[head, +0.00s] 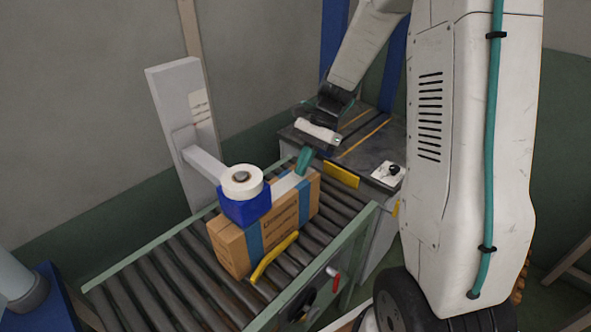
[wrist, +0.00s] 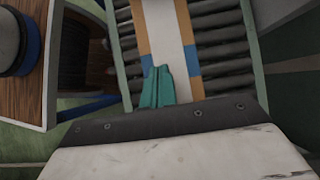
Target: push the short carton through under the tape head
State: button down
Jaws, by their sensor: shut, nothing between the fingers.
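The short carton (head: 283,216) is a brown box with blue bands and a pale strip along its top. It stands on the roller conveyor, partly under the tape head (head: 244,201), a blue block with a white tape roll on a white post's arm. My gripper (head: 304,160) has teal fingers, shut and empty, at the carton's right end in the head view. In the wrist view the carton's top (wrist: 166,30) runs away from my gripper (wrist: 157,88). The fingertips overlap the carton's near end there; I cannot tell whether they touch it.
The roller conveyor (head: 150,285) has green side rails and free rollers left of the carton. A dark-topped cabinet (head: 366,147) stands at the conveyor's right end. A red-handled lever (head: 332,272) is on the front rail.

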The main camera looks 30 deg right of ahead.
aim_at(276, 199)
jog(key=s+a, duration=0.1)
jog(key=a, duration=0.2)
jog(key=s+a, duration=0.1)
jog(key=a, duration=0.2)
jog(key=s+a, duration=0.1)
jog(key=a, duration=0.2)
jog(key=shift+a, duration=0.3)
jog(key=shift+f, duration=0.65)
jog(key=shift+s+f, duration=0.2)
